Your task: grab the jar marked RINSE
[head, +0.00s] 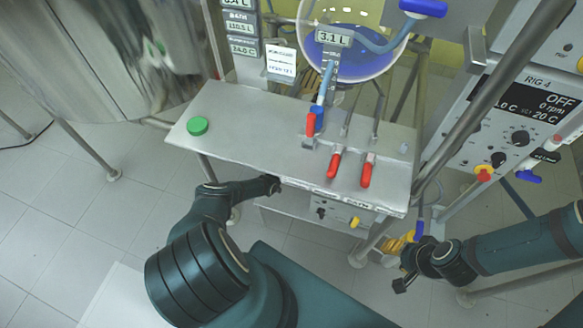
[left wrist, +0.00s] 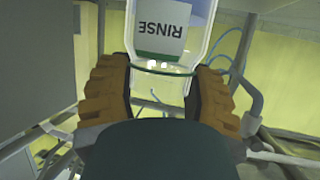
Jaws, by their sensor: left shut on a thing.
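The jar marked RINSE (left wrist: 167,52) is clear, with a white label and a green band. In the left wrist view it sits between the ribbed brown fingers of my left gripper (left wrist: 160,80), its lettering upside down. The gripper is shut on the jar, with a finger at each side. In the head view my left arm reaches to the front edge of the steel bench, and its fingers and the jar are hidden there. My right gripper (head: 393,248) is at the right, below the bench's right end; its finger opening is not clear.
The steel bench (head: 245,115) carries a round green cap (head: 197,126) at left and red-handled valves (head: 334,165) at right. A glass reactor with blue liquid (head: 350,50) hangs behind. A control box (head: 335,212) sits under the bench, and the RIG 4 panel (head: 520,115) stands at right.

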